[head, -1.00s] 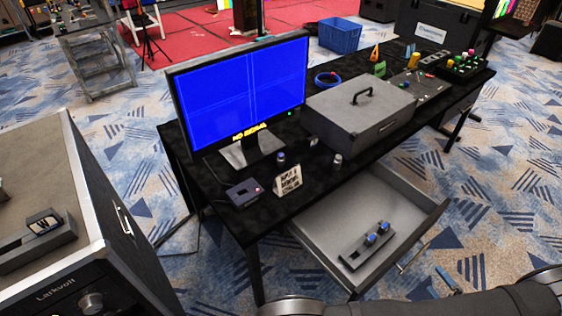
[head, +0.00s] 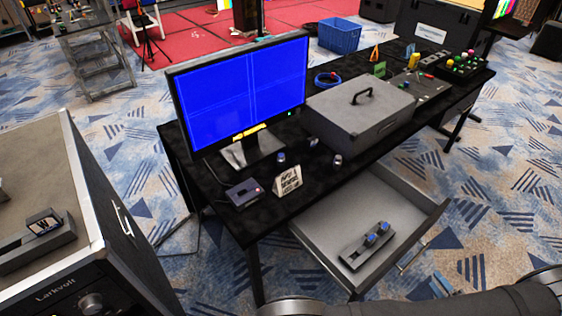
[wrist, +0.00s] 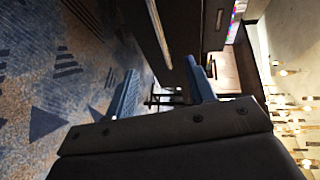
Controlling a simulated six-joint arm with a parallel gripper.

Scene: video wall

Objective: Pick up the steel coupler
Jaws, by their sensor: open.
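A small metallic cylinder (head: 337,160), which looks like the steel coupler, stands on the black desk in front of the grey case. A similar small cylinder with a blue tint (head: 281,157) stands to its left near the monitor. Which one is the coupler is hard to tell at this size. My gripper (head: 441,285) shows at the lower right in the head view, over the carpet beyond the open drawer and apart from both cylinders. In the wrist view its two blue fingers (wrist: 164,70) are spread, with nothing held between them.
The open drawer (head: 405,187) juts out below the desk and holds a grey holder with blue-topped pieces (head: 367,243). A monitor (head: 240,90), a sign card (head: 287,181), a small dark box (head: 244,192) and a grey case (head: 360,115) stand on the desk.

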